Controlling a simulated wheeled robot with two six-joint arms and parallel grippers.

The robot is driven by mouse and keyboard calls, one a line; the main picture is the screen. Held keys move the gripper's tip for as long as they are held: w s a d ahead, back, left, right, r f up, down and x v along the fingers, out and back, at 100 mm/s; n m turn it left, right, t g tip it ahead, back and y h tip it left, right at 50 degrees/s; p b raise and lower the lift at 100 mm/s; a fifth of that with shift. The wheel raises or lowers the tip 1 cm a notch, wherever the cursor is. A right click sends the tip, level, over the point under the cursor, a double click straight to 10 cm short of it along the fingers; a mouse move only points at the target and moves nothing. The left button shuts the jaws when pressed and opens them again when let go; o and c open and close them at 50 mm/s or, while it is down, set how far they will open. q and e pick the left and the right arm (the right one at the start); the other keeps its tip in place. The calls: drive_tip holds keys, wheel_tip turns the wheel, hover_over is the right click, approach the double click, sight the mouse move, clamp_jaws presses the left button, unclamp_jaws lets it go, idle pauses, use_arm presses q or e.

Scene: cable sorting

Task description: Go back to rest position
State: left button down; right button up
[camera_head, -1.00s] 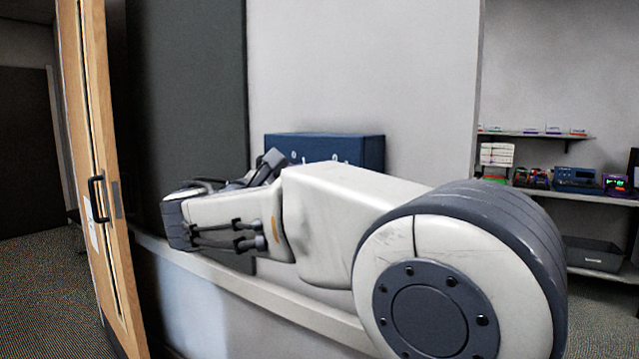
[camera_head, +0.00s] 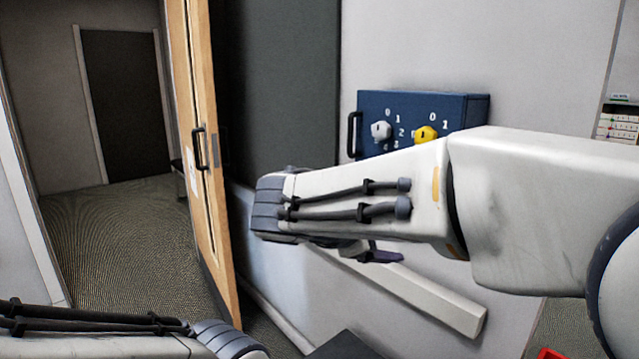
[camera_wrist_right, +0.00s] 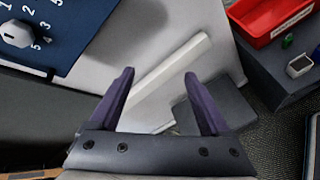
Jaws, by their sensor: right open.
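My right arm crosses the head view from the right edge, over the front of a wall. Most of its gripper is hidden behind the wrist, and only a dark purple finger (camera_head: 385,257) shows below it. In the right wrist view my right gripper (camera_wrist_right: 159,84) is open, with two purple fingers apart and nothing between them. Part of my left arm shows at the bottom left of the head view; its gripper is out of frame.
A blue control box (camera_head: 465,110) with a white knob (camera_head: 380,131) and yellow knob (camera_head: 426,134) is on the wall behind my right arm. A pale ledge (camera_head: 430,295) lies below. A wooden door (camera_head: 190,130) stands at left. A red bin (camera_wrist_right: 268,22) shows in the wrist view.

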drive_tip(key=s+a+f+m+g+y, duration=0.4)
drive_tip(key=s+f+y, duration=0.1)
drive_tip(key=s+f, duration=0.6)
drive_tip(key=s+a+f+m+g+y, duration=0.45)
drive_tip(key=s+f, duration=0.55)
drive_tip(key=s, duration=0.3)
wheel_tip(320, 180, up, 16)
drive_tip(key=p, duration=1.6)
drive_tip(key=shift+s+r+m+y, duration=0.25)
drive_tip(key=shift+s+m+y, duration=0.1)
drive_tip(key=shift+y, duration=0.1)
